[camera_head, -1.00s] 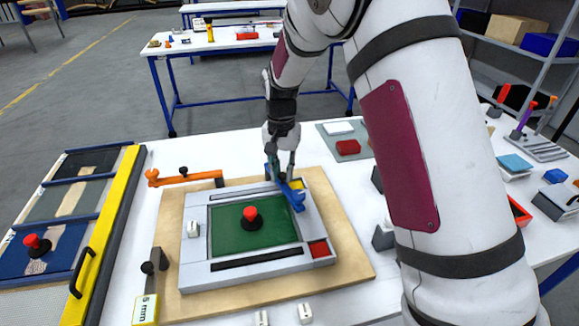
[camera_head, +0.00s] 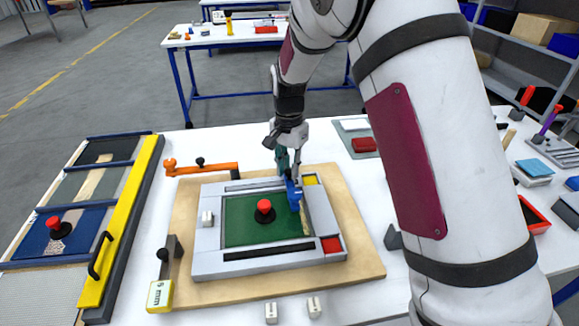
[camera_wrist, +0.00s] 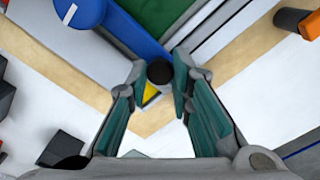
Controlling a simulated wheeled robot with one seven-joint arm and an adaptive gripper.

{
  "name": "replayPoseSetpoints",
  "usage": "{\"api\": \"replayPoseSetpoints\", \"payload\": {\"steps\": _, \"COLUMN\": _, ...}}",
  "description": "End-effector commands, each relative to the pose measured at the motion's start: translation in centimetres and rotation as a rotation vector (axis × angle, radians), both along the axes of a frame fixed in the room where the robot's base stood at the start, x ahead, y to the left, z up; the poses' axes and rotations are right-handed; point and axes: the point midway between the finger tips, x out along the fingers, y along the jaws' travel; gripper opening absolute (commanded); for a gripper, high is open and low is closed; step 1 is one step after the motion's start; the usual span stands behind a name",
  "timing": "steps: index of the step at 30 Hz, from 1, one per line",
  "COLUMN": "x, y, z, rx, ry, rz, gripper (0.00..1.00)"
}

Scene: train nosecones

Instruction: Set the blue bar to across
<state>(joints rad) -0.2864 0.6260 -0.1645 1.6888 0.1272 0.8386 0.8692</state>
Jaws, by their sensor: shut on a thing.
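The blue bar (camera_head: 294,197) lies at the right side of the grey frame (camera_head: 215,262), near its far right corner, pointing roughly toward the near side in the head view. In the wrist view the blue bar (camera_wrist: 120,28) runs from the upper left to a dark round knob (camera_wrist: 160,71). My gripper (camera_wrist: 166,85) has its fingers on both sides of that knob and is shut on it. In the head view my gripper (camera_head: 287,170) comes down from above on the bar's far end; its fingertips partly hide that end.
The frame surrounds a green panel (camera_head: 240,225) with a red-topped knob (camera_head: 264,210) and stands on a wooden board (camera_head: 362,262). An orange bar (camera_head: 208,168) lies behind it. A black bar with a yellow 5 mm tag (camera_head: 160,295) is at the left. A yellow rail (camera_head: 125,225) lies farther left.

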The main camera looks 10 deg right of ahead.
Motion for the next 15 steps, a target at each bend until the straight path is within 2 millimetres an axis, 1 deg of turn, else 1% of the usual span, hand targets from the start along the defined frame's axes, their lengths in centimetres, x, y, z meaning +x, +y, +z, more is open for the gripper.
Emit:
{"api": "replayPoseSetpoints", "payload": {"steps": 1, "x": 0.08, "y": 0.32, "z": 0.08, "rx": 0.005, "ry": -0.004, "rz": 0.002, "gripper": 0.0}}
{"api": "replayPoseSetpoints", "payload": {"steps": 2, "x": 0.08, "y": 0.33, "z": 0.09, "rx": 0.005, "ry": -0.004, "rz": 0.002, "gripper": 0.25}}
{"api": "replayPoseSetpoints", "payload": {"steps": 3, "x": 0.08, "y": 0.34, "z": 0.09, "rx": 0.005, "ry": -0.004, "rz": 0.002, "gripper": 0.34}}
{"api": "replayPoseSetpoints", "payload": {"steps": 4, "x": 0.07, "y": 0.33, "z": 0.08, "rx": 0.005, "ry": -0.004, "rz": 0.002, "gripper": 0.41}}
{"api": "replayPoseSetpoints", "payload": {"steps": 12, "x": 0.04, "y": 0.18, "z": 0.05, "rx": 0.003, "ry": -0.001, "rz": 0.002, "gripper": 0.41}}
{"api": "replayPoseSetpoints", "payload": {"steps": 15, "x": 0.07, "y": 0.16, "z": 0.37, "rx": 0.003, "ry": -0.003, "rz": 0.002, "gripper": 0.41}}
